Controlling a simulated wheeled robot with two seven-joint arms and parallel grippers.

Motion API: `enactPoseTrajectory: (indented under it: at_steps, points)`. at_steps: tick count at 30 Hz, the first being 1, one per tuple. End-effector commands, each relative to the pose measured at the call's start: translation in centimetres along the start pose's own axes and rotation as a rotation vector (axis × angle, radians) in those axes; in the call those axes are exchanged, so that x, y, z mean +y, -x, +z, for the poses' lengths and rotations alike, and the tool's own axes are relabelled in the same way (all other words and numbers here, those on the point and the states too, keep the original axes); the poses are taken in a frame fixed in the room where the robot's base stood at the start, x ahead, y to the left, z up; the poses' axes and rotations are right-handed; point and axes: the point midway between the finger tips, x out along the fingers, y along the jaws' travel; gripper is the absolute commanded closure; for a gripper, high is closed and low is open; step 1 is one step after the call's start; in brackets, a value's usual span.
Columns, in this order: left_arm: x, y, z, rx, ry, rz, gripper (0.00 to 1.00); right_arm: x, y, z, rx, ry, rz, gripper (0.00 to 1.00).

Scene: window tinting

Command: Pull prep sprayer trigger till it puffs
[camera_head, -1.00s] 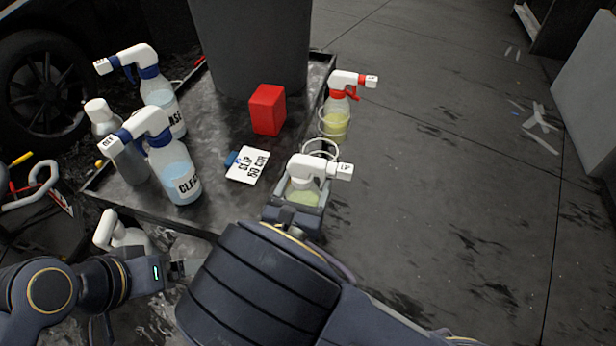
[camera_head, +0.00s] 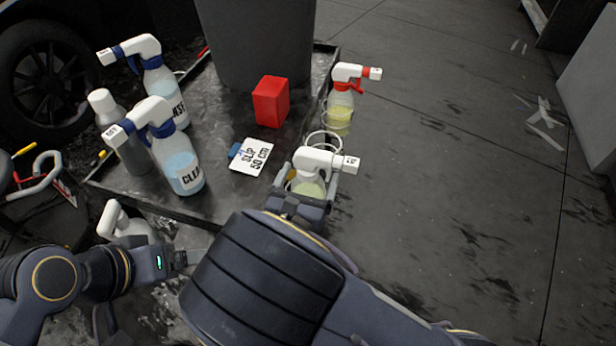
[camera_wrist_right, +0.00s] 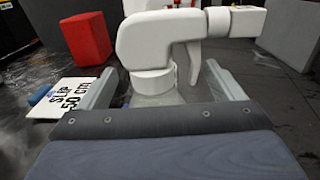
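A sprayer with a white head and white trigger (camera_head: 310,186) holds pale yellow-green liquid and stands at the right edge of the dark cart top; I cannot read its label. In the right wrist view its white head (camera_wrist_right: 150,42) is upright, nozzle to the right, and its trigger (camera_wrist_right: 194,62) hangs free below. My right gripper (camera_head: 306,188) has one finger on each side of the bottle, below the head, with gaps visible. Its palm hides the lower bottle. My left gripper (camera_head: 190,258) is low at the left, away from the sprayer; its fingertips are unclear.
A red-triggered sprayer (camera_head: 341,112) stands in a ring holder behind. A red block (camera_head: 270,102) and a white card reading "SLIP 50 cm" (camera_head: 252,156) lie on the cart (camera_head: 215,185). Blue-collared bottles (camera_head: 178,165) stand left.

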Motion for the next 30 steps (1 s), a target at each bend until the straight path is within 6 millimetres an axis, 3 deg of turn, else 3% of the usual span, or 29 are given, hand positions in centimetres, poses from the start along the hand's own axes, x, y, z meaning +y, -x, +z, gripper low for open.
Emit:
enactPoseTrajectory:
  at_steps: [8,22,27,30]
  points:
    - [0.0,0.1,0.0,0.000,0.000,0.000,0.13,0.1,0.4,-0.1,0.003,-0.001,0.004,0.12]
    - [0.5,1.1,-0.6,0.000,0.000,0.000,0.13,0.1,7.2,0.1,0.001,-0.001,0.003,0.12]
    - [0.5,1.1,-0.6,0.000,0.000,0.000,0.13,-0.1,7.8,0.0,0.002,-0.002,-0.002,0.12]
    - [0.5,1.1,-0.6,0.000,0.000,0.000,0.13,-1.1,7.2,0.1,0.037,-0.038,-0.050,0.12]
